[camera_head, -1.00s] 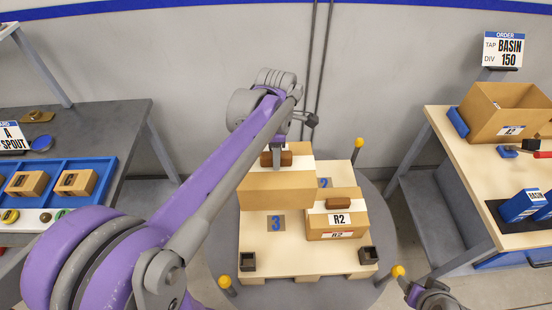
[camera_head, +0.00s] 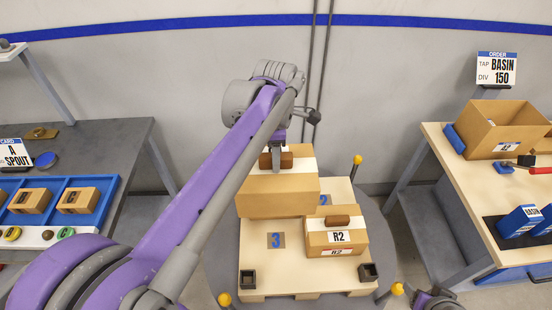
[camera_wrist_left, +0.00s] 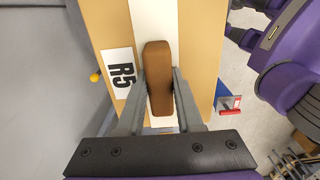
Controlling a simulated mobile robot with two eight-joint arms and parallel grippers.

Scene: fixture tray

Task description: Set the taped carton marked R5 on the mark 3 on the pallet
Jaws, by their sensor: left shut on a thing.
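My left gripper (camera_head: 277,160) is shut on the brown grip block of the taped carton R5 (camera_head: 277,196), a cardboard box with a white tape strip. In the left wrist view the fingers (camera_wrist_left: 158,92) clasp the block, and the R5 label shows on the carton's top (camera_wrist_left: 207,50). The carton is over the back left of the pallet (camera_head: 290,284) and appears raised; its height is unclear. The blue mark 3 (camera_head: 276,240) lies bare in front of it. My right gripper is out of view; only a grey part of that arm shows at the bottom right.
Carton R2 (camera_head: 337,240) stands on the pallet right of mark 3, partly hiding mark 2 (camera_head: 324,200). Dark corner brackets (camera_head: 248,279) and yellow-topped posts (camera_head: 357,160) surround the space. Benches with a blue tray (camera_head: 103,211) and an open box (camera_head: 500,130) flank it.

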